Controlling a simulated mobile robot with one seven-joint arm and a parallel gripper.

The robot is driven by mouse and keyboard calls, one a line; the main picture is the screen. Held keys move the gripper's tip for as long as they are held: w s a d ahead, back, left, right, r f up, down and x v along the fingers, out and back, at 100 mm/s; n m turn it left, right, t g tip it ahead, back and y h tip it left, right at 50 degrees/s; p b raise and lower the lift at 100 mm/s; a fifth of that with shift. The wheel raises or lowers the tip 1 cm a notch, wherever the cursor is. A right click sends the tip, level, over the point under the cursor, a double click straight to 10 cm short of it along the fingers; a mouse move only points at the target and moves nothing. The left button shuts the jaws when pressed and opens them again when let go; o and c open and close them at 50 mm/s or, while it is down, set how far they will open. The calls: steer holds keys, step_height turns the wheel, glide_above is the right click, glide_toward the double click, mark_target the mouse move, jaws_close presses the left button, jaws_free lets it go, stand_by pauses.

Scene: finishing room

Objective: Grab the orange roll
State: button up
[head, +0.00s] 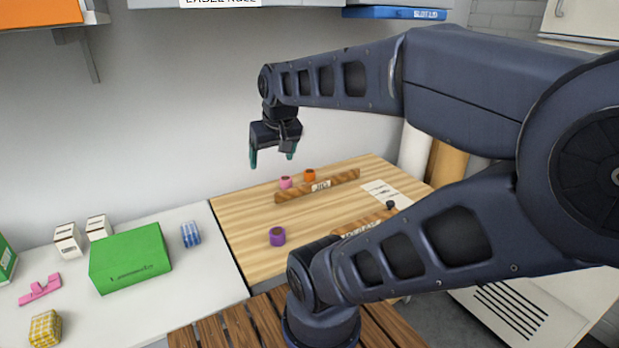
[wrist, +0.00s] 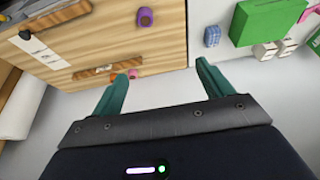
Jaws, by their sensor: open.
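The orange roll (head: 309,175) stands on the wooden tabletop near its back edge in the head view, behind a wooden strip and just right of a pink roll (head: 286,183). In the wrist view the orange roll (wrist: 113,76) is partly hidden and shows near the left fingertip, with the pink roll (wrist: 133,73) beside it. A purple roll (head: 277,236) stands apart, nearer the front. My gripper (head: 272,162) is open and empty, pointing down. It hangs above and behind the table's back edge, left of the orange roll.
A labelled wooden strip (head: 318,186) lies directly in front of the orange and pink rolls. A second strip and a white paper (head: 386,194) lie to the right. A green box (head: 130,258) and small boxes stand on the white counter at left. Shelves hang above.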

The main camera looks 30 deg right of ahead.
steer(key=w+d+f+m+y, duration=0.1)
steer(key=w+d+m+y, duration=0.2)
steer(key=w, duration=1)
steer(key=m+g+h, duration=0.2)
steer(key=m+h, duration=0.5)
steer(key=m, duration=0.1)
glide_toward(309, 172)
steer(key=x, duration=0.5)
steer(key=shift+s+d+f, duration=0.1)
steer(key=shift+d, duration=0.25)
steer(key=shift+w+a+x, duration=0.1)
steer(key=shift+w+x, duration=0.05)
steer(key=shift+x, duration=1.2)
steer(key=shift+w+a+x, duration=0.1)
steer(key=shift+x, duration=1.2)
steer(key=shift+c, duration=0.5)
steer(key=c, duration=1)
